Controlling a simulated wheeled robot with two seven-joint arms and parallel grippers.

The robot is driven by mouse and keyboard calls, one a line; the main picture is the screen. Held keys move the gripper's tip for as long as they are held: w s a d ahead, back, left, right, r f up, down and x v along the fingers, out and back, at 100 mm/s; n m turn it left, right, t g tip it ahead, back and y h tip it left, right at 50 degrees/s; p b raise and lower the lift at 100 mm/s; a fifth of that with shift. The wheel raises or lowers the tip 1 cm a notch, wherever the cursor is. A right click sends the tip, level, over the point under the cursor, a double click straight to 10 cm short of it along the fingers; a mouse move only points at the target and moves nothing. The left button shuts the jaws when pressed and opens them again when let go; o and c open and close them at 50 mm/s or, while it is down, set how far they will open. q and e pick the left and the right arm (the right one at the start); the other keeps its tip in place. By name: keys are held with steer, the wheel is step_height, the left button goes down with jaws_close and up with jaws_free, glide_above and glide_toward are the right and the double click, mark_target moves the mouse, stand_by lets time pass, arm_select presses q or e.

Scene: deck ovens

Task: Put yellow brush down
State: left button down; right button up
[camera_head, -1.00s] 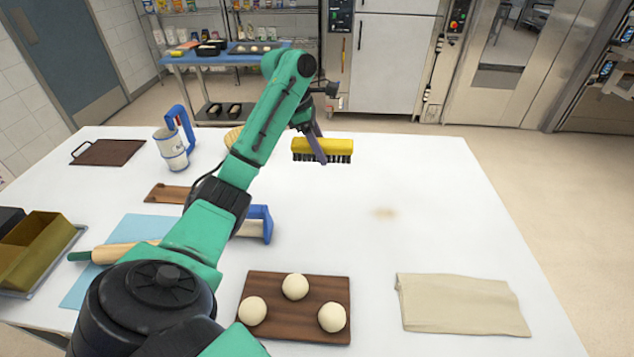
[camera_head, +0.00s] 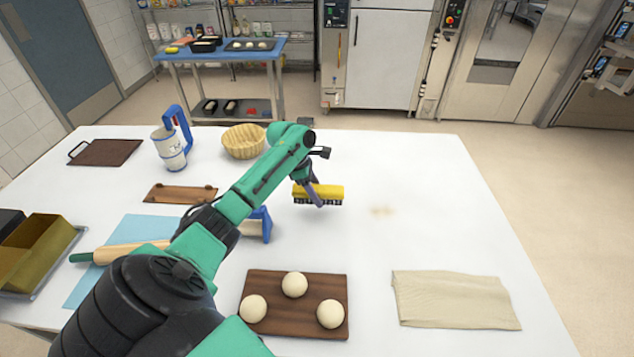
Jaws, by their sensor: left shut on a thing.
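The yellow brush (camera_head: 328,192) has a yellow block and dark bristles that face down. My left gripper (camera_head: 317,197) is shut on it, with one finger showing across its front. The brush is over the middle of the white table (camera_head: 420,180), left of a faint brownish patch (camera_head: 382,211). The bristles are at or just above the table top; I cannot tell whether they touch. My right gripper is not in view.
A wooden board (camera_head: 275,318) with three dough balls and a folded cloth (camera_head: 455,300) lie nearer. A blue-handled tool (camera_head: 264,224) and a wicker basket (camera_head: 243,141) are close to my left arm.

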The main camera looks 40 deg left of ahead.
mark_target(317, 212)
arm_select(q)
step_height(317, 212, down, 3)
steer(key=shift+d+f+p, duration=0.1)
steer(key=shift+f+p, duration=0.1)
steer(key=shift+p, duration=0.8)
steer(key=shift+f, duration=0.85)
steer(key=shift+c, duration=1.3)
jaws_free()
steer(key=shift+s, duration=0.1)
steer(key=shift+f, duration=0.1)
steer(key=shift+b, duration=0.35)
steer(key=shift+b, duration=0.85)
steer(key=b+v, duration=0.2)
steer(key=v, duration=1.3)
steer(key=shift+s+r, duration=0.1)
steer(key=shift+r, duration=0.15)
